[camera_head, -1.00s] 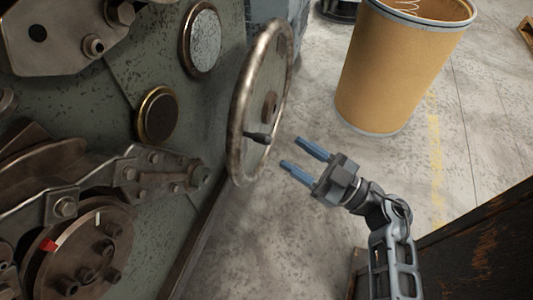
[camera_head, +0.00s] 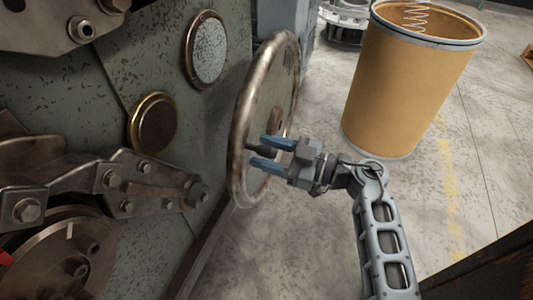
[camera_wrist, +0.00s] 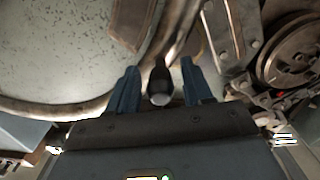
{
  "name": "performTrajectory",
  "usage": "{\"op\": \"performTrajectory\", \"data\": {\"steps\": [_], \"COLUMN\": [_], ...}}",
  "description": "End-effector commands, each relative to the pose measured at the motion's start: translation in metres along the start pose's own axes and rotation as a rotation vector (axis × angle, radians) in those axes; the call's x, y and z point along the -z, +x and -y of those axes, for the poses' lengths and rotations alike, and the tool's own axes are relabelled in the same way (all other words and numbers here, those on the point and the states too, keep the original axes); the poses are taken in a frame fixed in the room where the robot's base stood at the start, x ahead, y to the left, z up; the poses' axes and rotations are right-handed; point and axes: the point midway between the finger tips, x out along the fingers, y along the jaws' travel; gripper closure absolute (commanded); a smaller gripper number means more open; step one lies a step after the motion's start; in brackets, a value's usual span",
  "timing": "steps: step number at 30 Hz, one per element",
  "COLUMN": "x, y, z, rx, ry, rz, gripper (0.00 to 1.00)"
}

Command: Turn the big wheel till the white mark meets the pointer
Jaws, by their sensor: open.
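The big wheel (camera_head: 238,150) stands upright on the machine's side, seen nearly edge-on. Its dark handle knob (camera_wrist: 160,85) sticks out towards me. My gripper (camera_head: 258,152) is open at the knob. The wrist view shows the knob between the two blue fingers (camera_wrist: 160,75), with a gap on each side. At the lower left is a metal disc (camera_head: 45,260) with a small white mark (camera_head: 70,230) near its top. A red pointer (camera_head: 5,258) shows at the picture's left edge, apart from the mark.
A brown drum (camera_head: 400,90) with a wire coil stands on the floor behind my arm. The machine panel (camera_head: 165,80) with round discs is left of the wheel. A dark box edge (camera_head: 490,275) is at the lower right.

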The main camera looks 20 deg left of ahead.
Motion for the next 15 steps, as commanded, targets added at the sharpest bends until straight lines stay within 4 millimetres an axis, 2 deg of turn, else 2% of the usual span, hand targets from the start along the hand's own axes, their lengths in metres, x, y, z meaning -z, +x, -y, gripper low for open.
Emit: {"op": "performTrajectory", "data": {"steps": [10,15], "x": [0.0005,0.0004], "y": [0.0043,0.0042], "z": [-0.0004,-0.0003], "rx": [-0.001,-0.001], "ry": [0.000,0.000], "rz": [0.000,-0.001], "gripper": [0.50,0.67]}}
